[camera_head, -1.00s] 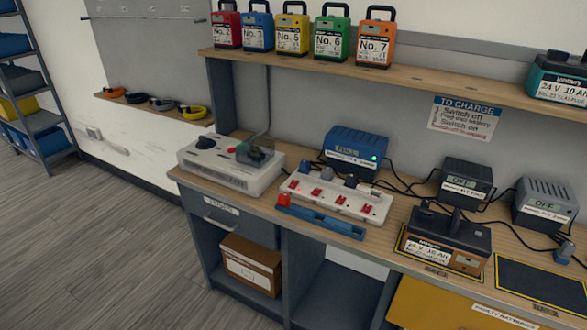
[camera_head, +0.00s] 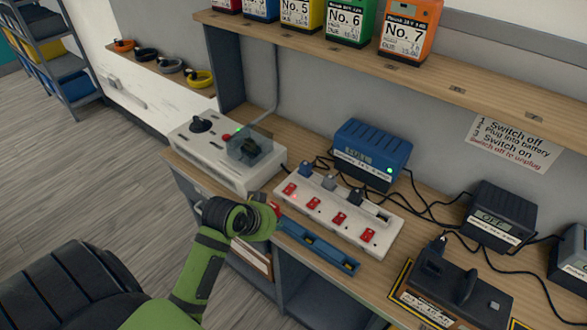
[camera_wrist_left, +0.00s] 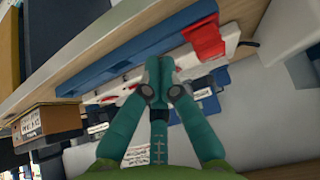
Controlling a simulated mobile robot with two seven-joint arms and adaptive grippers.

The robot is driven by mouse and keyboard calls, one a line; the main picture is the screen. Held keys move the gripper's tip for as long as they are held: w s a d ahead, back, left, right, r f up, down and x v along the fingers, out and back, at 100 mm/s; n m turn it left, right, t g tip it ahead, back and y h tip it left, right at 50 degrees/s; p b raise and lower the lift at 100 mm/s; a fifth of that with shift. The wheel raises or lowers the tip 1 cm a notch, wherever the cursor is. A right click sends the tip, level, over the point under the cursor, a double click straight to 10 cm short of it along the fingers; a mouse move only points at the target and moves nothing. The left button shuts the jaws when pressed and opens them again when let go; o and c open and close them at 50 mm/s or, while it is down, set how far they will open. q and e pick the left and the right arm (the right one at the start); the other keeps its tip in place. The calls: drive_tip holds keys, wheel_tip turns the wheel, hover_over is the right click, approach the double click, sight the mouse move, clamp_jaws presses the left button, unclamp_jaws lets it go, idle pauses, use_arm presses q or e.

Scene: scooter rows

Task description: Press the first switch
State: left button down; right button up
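A white power strip (camera_head: 382,243) with a row of red switches lies on the bench. Its leftmost red switch (camera_head: 290,189) is visible beside a plug. My left gripper (camera_head: 274,214) is at the bench's front edge, in front of the strip's left end and apart from that switch in the picture. In the left wrist view its fingers (camera_wrist_left: 160,68) are together with nothing visible between them. A blue bar (camera_head: 318,248) runs along the strip's front; its red end piece (camera_wrist_left: 205,38) shows close to the fingertips in the wrist view. My right gripper is not in view.
A white box with a knob (camera_head: 203,125) stands left of the strip. A blue charger (camera_head: 371,151) is behind it, with cables running right to a dark charger (camera_head: 494,216). A battery (camera_head: 455,282) sits front right. A shelf (camera_head: 440,80) holds coloured batteries above.

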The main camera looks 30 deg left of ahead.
use_arm(q)
drive_tip(key=shift+t, duration=0.8)
drive_tip(key=w+a+r, duration=0.1)
drive_tip(key=w+r, duration=0.1)
drive_tip(key=w+a+r, duration=0.1)
drive_tip(key=a+r, duration=0.1)
drive_tip(key=shift+w+a+r, duration=0.2)
drive_tip(key=shift+w+a, duration=0.05)
drive_tip(key=shift+w, duration=0.1)
drive_tip(key=w+a+r+t, duration=0.2)
drive_tip(key=a+r, duration=0.1)
drive_tip(key=r, duration=0.2)
drive_tip(key=p, duration=0.1)
hover_over(287, 189)
drive_tip(key=shift+n, duration=0.3)
drive_tip(key=f, duration=0.6)
drive_tip(key=shift+s+f, duration=0.1)
drive_tip(key=shift+s, duration=0.15)
drive_tip(key=f, duration=0.2)
drive_tip(key=shift+w+f+p, duration=0.2)
drive_tip(key=shift+f+p, duration=0.1)
drive_tip(key=shift+p, duration=0.1)
drive_tip(key=shift+f, duration=0.8)
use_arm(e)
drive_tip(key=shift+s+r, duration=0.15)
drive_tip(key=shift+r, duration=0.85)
